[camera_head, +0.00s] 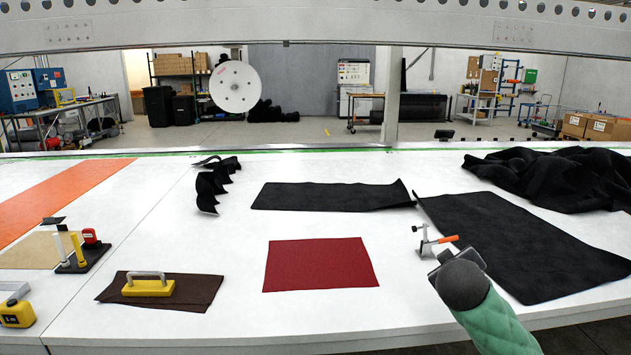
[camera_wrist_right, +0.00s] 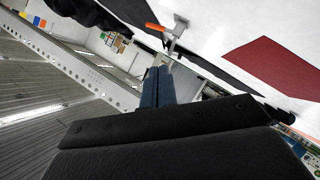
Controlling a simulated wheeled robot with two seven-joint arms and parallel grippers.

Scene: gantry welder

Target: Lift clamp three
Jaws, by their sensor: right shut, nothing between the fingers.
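One toggle clamp (camera_head: 426,246), grey metal with an orange-tipped handle, stands on the white table near the front right, between the red square and the large black sheet. No number shows on it. It also appears in the right wrist view (camera_wrist_right: 176,30), just beyond my fingertips. My right gripper (camera_head: 437,268) is just in front of the clamp in the head view, partly hidden by my own wrist. In the wrist view its blue fingers (camera_wrist_right: 157,84) are shut together with nothing between them. I cannot tell whether they touch the clamp. My left gripper is not in view.
A red square (camera_head: 320,265) lies left of the clamp. Black sheets (camera_head: 530,245) (camera_head: 330,196) and a crumpled black cloth (camera_head: 555,175) lie right and behind. Bare table surrounds the red square.

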